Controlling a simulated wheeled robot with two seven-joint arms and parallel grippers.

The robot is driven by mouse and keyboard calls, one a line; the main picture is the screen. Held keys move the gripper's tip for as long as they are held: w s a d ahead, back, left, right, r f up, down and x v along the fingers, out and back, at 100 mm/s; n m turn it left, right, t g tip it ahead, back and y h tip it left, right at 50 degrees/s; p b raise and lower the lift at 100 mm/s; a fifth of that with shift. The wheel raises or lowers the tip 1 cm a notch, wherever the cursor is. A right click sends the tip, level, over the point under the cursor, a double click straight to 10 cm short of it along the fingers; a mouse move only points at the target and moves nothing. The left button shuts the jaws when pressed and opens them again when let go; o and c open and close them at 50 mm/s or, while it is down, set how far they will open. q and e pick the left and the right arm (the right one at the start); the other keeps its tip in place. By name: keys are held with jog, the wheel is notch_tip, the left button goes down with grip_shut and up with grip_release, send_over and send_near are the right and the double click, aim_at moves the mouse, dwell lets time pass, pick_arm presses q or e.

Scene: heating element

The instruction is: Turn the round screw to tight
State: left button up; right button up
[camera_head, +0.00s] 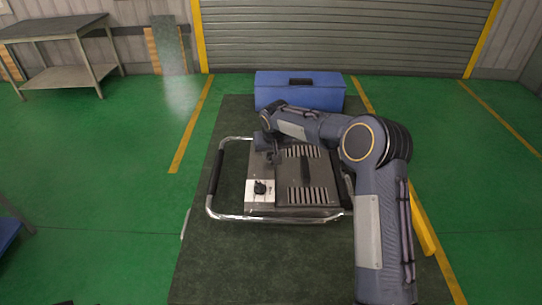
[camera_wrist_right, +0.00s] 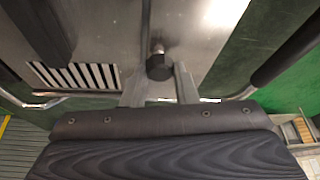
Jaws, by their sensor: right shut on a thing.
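The round screw (camera_wrist_right: 159,66) is a dark knob on a short metal stem, on the metal face of the heating element (camera_wrist_right: 110,30) in the right wrist view. My right gripper (camera_wrist_right: 160,88) has one finger on each side of the knob and is shut on it. In the head view the heating element (camera_head: 295,209) is a grey box with slotted vents inside a chrome tube frame. My right gripper (camera_head: 274,157) is over its upper left part, and the screw cannot be made out there.
A black dial (camera_head: 260,187) sits on a pale panel at the box's front left. The chrome frame (camera_head: 232,218) surrounds the box. A blue toolbox (camera_head: 300,91) stands just behind. A grey workbench (camera_head: 62,50) is at the far left.

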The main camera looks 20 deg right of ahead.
jog(key=shift+a+f+m+h+b, duration=0.15)
jog(key=shift+m+h+b, duration=0.35)
jog(key=shift+m, duration=0.4)
jog(key=shift+m+b, duration=0.4)
jog(key=shift+m, duration=0.5)
jog(key=shift+m+g+h, duration=0.4)
jog(key=shift+m+h, duration=0.2)
jog(key=shift+m, duration=0.3)
jog(key=shift+w+a+r+m, duration=0.1)
jog(key=shift+r+m, duration=0.15)
jog(key=shift+m, duration=0.65)
jog(key=m+g+h+p, duration=0.1)
jog(key=m+p, duration=0.1)
jog(key=m, duration=0.1)
jog(key=shift+m, duration=0.4)
jog(key=m+g+p, duration=0.1)
jog(key=m+p, duration=0.2)
jog(key=shift+w+g+h, duration=0.15)
jog(key=shift+g+h, duration=0.25)
jog(key=shift+m+g+p, duration=0.3)
jog(key=shift+m+p, duration=0.1)
jog(key=shift+m, duration=0.5)
jog(key=shift+f, duration=0.1)
